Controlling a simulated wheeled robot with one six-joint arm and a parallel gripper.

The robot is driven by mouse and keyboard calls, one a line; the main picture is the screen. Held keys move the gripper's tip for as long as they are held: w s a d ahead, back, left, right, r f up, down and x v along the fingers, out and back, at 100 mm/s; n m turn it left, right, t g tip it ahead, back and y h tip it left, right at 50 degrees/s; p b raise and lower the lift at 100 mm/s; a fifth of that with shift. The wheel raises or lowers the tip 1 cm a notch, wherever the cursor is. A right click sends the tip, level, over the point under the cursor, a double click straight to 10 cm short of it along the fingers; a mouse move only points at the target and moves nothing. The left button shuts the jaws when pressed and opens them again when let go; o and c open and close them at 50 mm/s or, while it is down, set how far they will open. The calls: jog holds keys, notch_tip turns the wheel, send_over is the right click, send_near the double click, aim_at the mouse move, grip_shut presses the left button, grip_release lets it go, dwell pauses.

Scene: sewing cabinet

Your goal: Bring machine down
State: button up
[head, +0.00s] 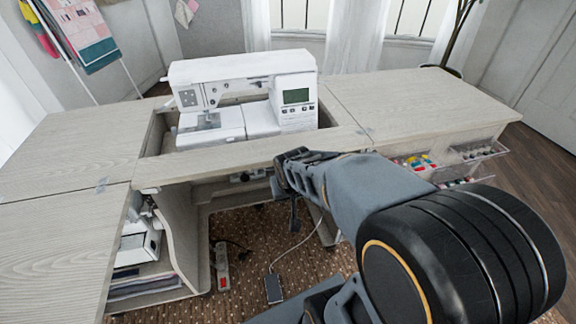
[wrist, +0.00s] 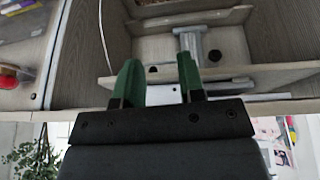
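The white sewing machine (head: 245,85) sits in the rectangular opening of the pale wood cabinet (head: 75,135). Its head and screen rise well above the tabletop. The platform under it is hidden by the front strip. My gripper (head: 290,185) is at the front edge of the cabinet, below and right of the machine. In the wrist view my gripper's green fingers (wrist: 162,82) are apart, and I see nothing held between them. Beyond them, a grey metal part (wrist: 190,42) and a small round black knob (wrist: 214,56) show under the cabinet.
Open drawers (head: 475,150) with colourful supplies stick out at the right. A left shelf holds a second white machine (head: 138,245). A power strip (head: 222,265) and a black adapter (head: 273,288) with cables lie on the brown carpet under the cabinet. The side tabletops are clear.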

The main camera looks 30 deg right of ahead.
jog(key=w+d+f+m+t+y+b, duration=0.1)
jog(key=w+d+f+m+t+y, duration=0.25)
jog(key=d+f+m+t, duration=0.35)
jog(key=w+d+f+m+t+y, duration=0.25)
jog(key=w+f+m+t, duration=0.25)
jog(key=f+t, duration=0.35)
jog(key=d+b+x, duration=0.1)
jog(key=b+x, duration=0.1)
jog(key=x, duration=1.1)
jog(key=shift+w+f, duration=0.2)
jog(key=shift+w, duration=0.25)
jog(key=shift+c, duration=0.2)
grip_shut()
